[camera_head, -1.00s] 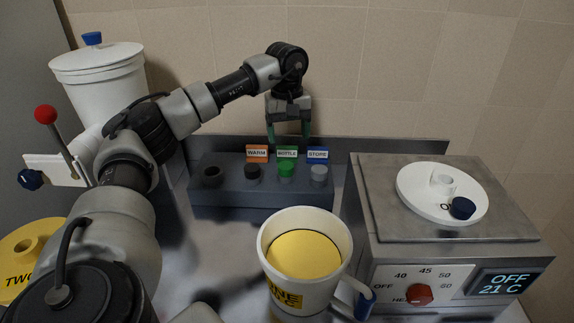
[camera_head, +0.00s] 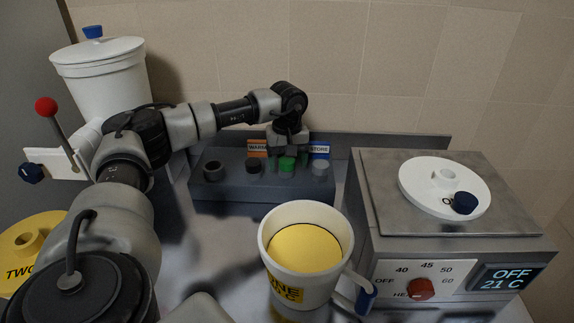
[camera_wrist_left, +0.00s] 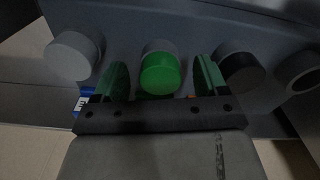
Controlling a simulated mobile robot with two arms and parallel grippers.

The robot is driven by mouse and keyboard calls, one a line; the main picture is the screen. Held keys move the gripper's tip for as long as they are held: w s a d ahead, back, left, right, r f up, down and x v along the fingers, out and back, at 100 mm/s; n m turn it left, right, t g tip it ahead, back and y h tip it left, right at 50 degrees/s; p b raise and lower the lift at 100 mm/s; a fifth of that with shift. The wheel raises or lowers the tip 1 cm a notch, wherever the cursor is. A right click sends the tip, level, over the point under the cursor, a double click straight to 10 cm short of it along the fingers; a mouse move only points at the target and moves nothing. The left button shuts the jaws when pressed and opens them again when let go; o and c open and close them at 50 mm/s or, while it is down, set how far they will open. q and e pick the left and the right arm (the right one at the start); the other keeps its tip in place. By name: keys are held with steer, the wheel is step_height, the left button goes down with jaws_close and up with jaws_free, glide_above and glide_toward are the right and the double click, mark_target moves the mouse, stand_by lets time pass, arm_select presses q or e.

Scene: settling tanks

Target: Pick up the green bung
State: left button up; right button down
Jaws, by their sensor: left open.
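The green bung (camera_head: 287,164) stands in a slot of the dark grey rack (camera_head: 230,193), between a black bung (camera_head: 254,166) and a grey bung (camera_head: 320,168). My left gripper (camera_head: 288,152) is open and points down over it. In the left wrist view the green bung (camera_wrist_left: 160,73) lies between the two green-lined fingers of the left gripper (camera_wrist_left: 161,80), with a gap on each side. The gripper hides the label behind the green bung in the head view. My right gripper is not in view.
A white mug (camera_head: 341,240) with yellow contents stands in front of the rack. A grey heater box (camera_head: 400,200) with a white lid (camera_head: 416,188) is to the right. A white bucket (camera_head: 103,85) and a red-knobbed lever (camera_head: 46,110) are at the left.

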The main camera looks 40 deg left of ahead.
arm_select(q)
steer(key=shift+f, duration=0.1)
steer(key=shift+c, duration=0.3)
steer(key=c, duration=0.9)
steer(key=shift+c, duration=0.2)
